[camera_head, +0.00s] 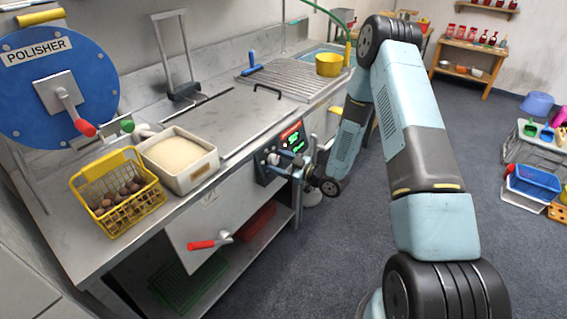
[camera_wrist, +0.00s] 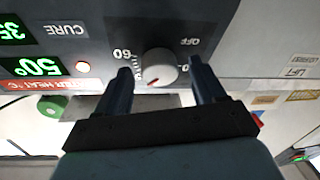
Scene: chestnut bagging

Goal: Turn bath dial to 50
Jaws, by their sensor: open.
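The dial (camera_wrist: 160,67) is a round light-grey knob with a red mark, on a dark control panel (camera_wrist: 105,30) in the wrist view. Its scale shows 60 and OFF, and the red mark points toward the picture's lower left. My gripper (camera_wrist: 161,80) is open, with one finger on each side of the dial. Whether either finger touches it I cannot tell. In the head view my gripper (camera_head: 297,167) is at the panel (camera_head: 284,150) on the bench front and partly covers it.
A second display (camera_wrist: 12,28) reads 35, near a CURE label. On the bench stand a yellow basket (camera_head: 88,176) of chestnuts and a white tub (camera_head: 205,170).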

